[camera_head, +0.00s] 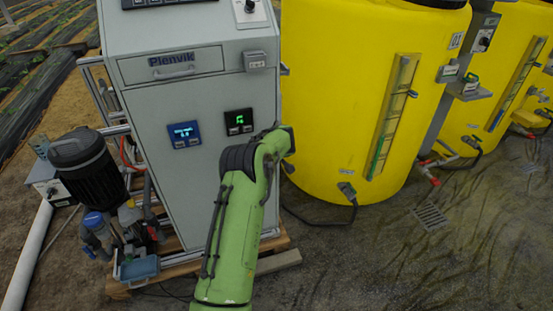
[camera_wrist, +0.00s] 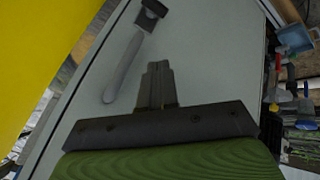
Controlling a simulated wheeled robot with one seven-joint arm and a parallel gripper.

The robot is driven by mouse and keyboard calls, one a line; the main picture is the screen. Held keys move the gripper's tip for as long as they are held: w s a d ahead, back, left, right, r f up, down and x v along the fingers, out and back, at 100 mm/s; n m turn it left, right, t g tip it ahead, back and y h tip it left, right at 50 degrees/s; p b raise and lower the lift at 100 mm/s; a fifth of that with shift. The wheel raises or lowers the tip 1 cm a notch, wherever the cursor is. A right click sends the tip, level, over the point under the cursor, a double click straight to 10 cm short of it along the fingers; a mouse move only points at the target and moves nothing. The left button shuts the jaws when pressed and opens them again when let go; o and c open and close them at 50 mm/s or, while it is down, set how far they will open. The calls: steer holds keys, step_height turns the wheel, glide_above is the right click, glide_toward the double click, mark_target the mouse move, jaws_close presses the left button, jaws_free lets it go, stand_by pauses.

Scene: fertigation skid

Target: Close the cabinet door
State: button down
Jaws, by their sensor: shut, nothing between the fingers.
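The grey cabinet (camera_head: 150,115) stands left of centre in the head view, with a drawer and two small displays on its front. Its door (camera_wrist: 215,60) fills the middle of the wrist view as a plain grey panel. A long pale handle (camera_wrist: 124,68) with a dark block at one end lies on the panel. My gripper (camera_wrist: 157,66) is shut and empty, in front of the panel and beside the handle. Contact with the panel cannot be told. In the head view my green arm hides part of the cabinet's front and the gripper does not show. The door's opening angle is unclear.
Yellow tanks (camera_head: 340,90) stand right of the cabinet. A black pump (camera_head: 85,165) and pipe fittings (camera_head: 125,225) stand close on its left, above a wooden pallet (camera_head: 285,261). A cable runs along the floor by the tank.

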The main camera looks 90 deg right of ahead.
steer(key=s+p+v, duration=0.1)
steer(key=p+v, duration=0.1)
steer(key=v, duration=0.7)
steer(key=shift+r, duration=0.2)
